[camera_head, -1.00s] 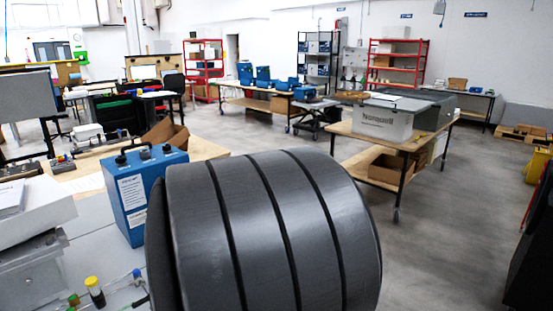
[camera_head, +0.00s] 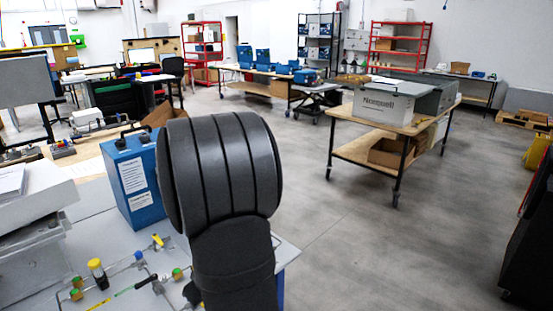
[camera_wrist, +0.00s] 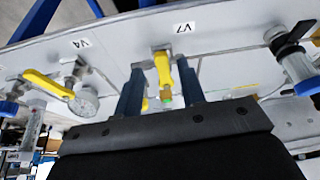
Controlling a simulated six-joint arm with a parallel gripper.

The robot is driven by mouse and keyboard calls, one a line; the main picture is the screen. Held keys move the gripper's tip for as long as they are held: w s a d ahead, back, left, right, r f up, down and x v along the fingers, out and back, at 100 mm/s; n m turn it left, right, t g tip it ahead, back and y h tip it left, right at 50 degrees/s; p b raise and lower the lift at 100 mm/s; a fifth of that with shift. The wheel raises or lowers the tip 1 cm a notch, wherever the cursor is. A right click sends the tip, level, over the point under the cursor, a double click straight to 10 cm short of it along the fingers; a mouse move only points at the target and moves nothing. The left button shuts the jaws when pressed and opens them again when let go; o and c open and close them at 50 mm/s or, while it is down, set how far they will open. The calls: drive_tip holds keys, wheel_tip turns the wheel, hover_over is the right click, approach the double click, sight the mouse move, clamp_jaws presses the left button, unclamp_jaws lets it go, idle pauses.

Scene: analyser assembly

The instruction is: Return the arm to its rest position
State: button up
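My gripper (camera_wrist: 160,66) shows in the wrist view with its two blue-grey fingers apart. A yellow valve handle (camera_wrist: 163,72) under the label V7 appears in the gap between them. Clear space shows on both sides of the handle, and I see no grip on it. My dark grey arm (camera_head: 222,170) stands large in the middle of the head view, over the table's edge. The gripper itself is hidden there behind the arm.
The wrist view shows another yellow handle (camera_wrist: 48,84) by label V4, a gauge (camera_wrist: 84,103) and a black-handled valve (camera_wrist: 290,50). In the head view, a blue box (camera_head: 133,178) stands close left of my arm. Open floor (camera_head: 400,240) lies to the right.

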drive_tip(key=shift+w+d+n+g, duration=0.2)
drive_tip(key=shift+w+n+g, duration=0.1)
drive_tip(key=shift+n, duration=0.4)
drive_tip(key=shift+o, duration=0.4)
drive_tip(key=o, duration=1.1)
drive_tip(key=shift+o, duration=1.1)
drive_tip(key=shift+w+a+r+n, duration=0.15)
drive_tip(key=shift+a+r+n, duration=0.05)
drive_tip(key=shift+a+n, duration=0.1)
drive_tip(key=w+a+r+n+g+h, duration=0.1)
drive_tip(key=w+a+r+n+h, duration=0.15)
drive_tip(key=a+r+n, duration=0.65)
drive_tip(key=w+a+r+n+g+h, duration=0.1)
drive_tip(key=w+a+r+n, duration=0.2)
drive_tip(key=a+r+n, duration=0.45)
wheel_tip(320, 180, down, 9)
drive_tip(key=a+m, duration=0.1)
drive_tip(key=a, duration=0.1)
drive_tip(key=shift+a, duration=0.3)
